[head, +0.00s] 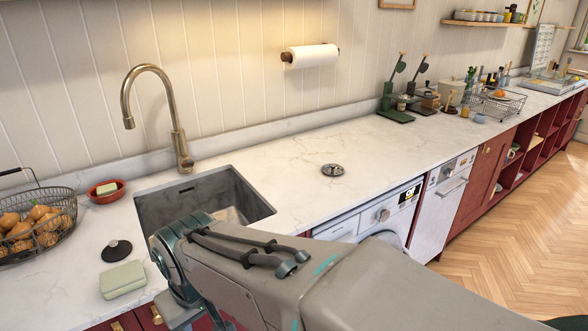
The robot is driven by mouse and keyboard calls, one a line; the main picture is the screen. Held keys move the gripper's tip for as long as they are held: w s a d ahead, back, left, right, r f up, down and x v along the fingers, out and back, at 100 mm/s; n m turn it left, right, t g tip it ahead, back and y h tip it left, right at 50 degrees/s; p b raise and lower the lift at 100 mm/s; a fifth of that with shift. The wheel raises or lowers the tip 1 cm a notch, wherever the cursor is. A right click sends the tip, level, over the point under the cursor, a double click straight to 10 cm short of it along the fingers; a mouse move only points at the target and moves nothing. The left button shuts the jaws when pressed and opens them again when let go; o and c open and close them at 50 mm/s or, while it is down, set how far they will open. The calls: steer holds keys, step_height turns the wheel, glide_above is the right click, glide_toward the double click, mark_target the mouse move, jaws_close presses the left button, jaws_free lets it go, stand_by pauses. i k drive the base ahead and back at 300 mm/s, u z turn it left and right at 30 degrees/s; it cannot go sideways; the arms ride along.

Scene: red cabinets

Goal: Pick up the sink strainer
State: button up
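A small round metal disc with dark markings, which looks like the sink strainer (333,170), lies flat on the white marble counter (290,165) to the right of the sink. Nothing touches it. A black round stopper-like piece with a knob (117,250) lies on the counter left of the sink. My arm reaches in from the lower right, in front of the sink, and its far end bends down. My gripper does not show, so I cannot see whether it holds anything.
The sink (225,200) with a brass faucet (178,130) is left of centre. A wire basket of onions (35,225), a red soap dish (106,197) and a pale green block (123,280) stand left. Counter around the disc is clear. Green stands (396,110) are further right.

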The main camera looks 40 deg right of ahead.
mark_target(330, 169)
steer(key=z, duration=2.25)
steer(key=k, duration=0.65)
steer(key=z, duration=0.75)
steer(key=i, duration=2.15)
steer(key=u, duration=1.65)
steer(key=i, duration=0.65)
steer(key=u, duration=0.6)
